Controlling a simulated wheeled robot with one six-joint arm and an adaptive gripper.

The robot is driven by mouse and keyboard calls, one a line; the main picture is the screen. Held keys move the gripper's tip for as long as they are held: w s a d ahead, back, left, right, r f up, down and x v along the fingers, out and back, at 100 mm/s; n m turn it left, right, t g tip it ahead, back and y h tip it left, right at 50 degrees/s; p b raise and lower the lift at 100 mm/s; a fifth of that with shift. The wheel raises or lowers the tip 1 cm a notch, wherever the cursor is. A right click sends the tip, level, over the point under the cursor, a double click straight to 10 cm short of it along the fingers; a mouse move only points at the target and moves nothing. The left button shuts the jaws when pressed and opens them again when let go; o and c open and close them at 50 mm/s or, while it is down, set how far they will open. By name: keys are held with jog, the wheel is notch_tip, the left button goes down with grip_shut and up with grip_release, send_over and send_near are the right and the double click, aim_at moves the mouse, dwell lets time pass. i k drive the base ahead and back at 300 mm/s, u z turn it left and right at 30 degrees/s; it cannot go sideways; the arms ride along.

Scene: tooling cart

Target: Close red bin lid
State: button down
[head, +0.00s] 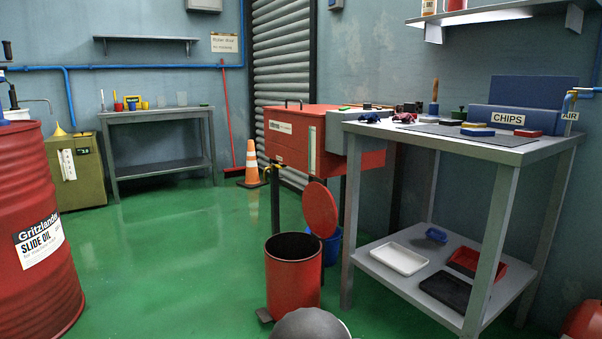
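The red bin (292,284) stands on the green floor near the middle of the head view, left of the grey cart. Its mouth is open and its inside looks dark. The round red lid (320,209) stands raised, nearly upright, at the bin's back right rim. A small dark pedal (264,314) sticks out at the bin's lower left. My gripper is not visible in this view.
The grey cart (501,220) is close on the bin's right, with trays on its lower shelf. A blue bucket (331,249) is behind the lid. A red machine (283,136) and cone (252,162) stand behind. A red drum (25,170) is at left; floor between is clear.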

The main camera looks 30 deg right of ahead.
aim_at(319, 207)
jog(key=z, duration=0.25)
jog(key=i, duration=0.75)
jog(key=z, duration=0.6)
